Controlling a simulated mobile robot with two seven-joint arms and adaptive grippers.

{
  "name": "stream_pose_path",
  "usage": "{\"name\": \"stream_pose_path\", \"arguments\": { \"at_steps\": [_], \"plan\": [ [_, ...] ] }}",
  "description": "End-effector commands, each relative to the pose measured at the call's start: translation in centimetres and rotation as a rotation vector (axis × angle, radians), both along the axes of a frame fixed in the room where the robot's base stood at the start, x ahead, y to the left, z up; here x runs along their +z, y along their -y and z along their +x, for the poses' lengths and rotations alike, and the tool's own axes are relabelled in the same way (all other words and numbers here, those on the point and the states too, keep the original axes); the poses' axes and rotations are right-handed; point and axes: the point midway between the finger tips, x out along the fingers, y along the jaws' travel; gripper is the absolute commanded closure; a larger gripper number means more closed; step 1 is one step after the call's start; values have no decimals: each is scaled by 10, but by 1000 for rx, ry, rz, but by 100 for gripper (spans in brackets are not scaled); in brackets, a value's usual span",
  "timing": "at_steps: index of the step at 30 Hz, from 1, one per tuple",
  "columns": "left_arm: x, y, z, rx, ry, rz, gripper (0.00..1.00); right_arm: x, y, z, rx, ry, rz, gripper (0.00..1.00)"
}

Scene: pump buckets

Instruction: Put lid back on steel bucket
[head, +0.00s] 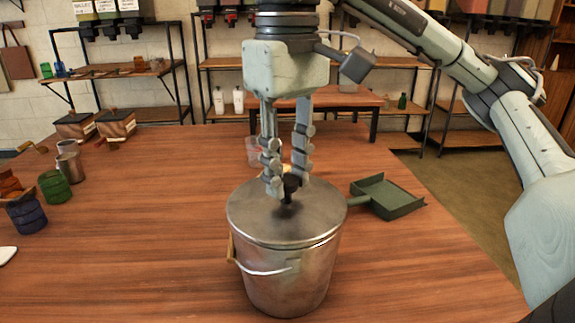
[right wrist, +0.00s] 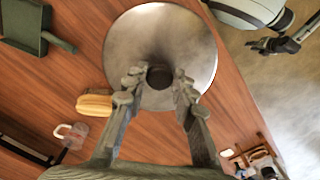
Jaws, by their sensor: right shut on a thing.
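The steel bucket (head: 290,288) stands upright on the wooden table, with its wire handle hanging at the front left. The round metal lid (head: 258,218) is level over the bucket's mouth, its edge lined up closely with the rim. I cannot tell whether it is fully seated. My right gripper (head: 287,184) points down from above and is shut on the lid's dark knob (head: 291,186). In the right wrist view, the knob (right wrist: 160,76) sits between the fingertips, with the lid (right wrist: 165,32) beyond. The bucket is hidden there by the lid.
A green dustpan (head: 382,196) lies right of the bucket. A clear cup (right wrist: 72,134) and a yellowish brush-like object (right wrist: 94,104) are behind it. Several coloured jars and metal cups (head: 68,163) stand at the left. The table is clear between them and the bucket.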

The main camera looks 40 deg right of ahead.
Motion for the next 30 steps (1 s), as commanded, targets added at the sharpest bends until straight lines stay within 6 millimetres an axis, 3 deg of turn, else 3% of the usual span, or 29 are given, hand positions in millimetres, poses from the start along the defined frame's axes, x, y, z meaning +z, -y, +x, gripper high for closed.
{"name": "stream_pose_path", "arguments": {
  "at_steps": [8, 9, 14, 21, 26, 30],
  "plan": [
    [0, 0, 0, 0, 0, 0, 74, 0, 0, 0, 0, 0, 0, 100],
    [0, 0, 0, 0, 0, 0, 74, 0, 0, 0, 0, 0, 0, 73],
    [0, 0, 0, 0, 0, 0, 74, 0, 0, 0, 0, 0, 0, 53],
    [0, 0, 0, 0, 0, 0, 74, 0, 0, 0, 0, 0, 0, 50],
    [0, 0, 0, 0, 0, 0, 74, 0, 0, 0, 0, 0, 0, 30],
    [0, 0, 0, 0, 0, 0, 74, 0, 0, 0, 0, 0, 0, 29]
  ]
}}
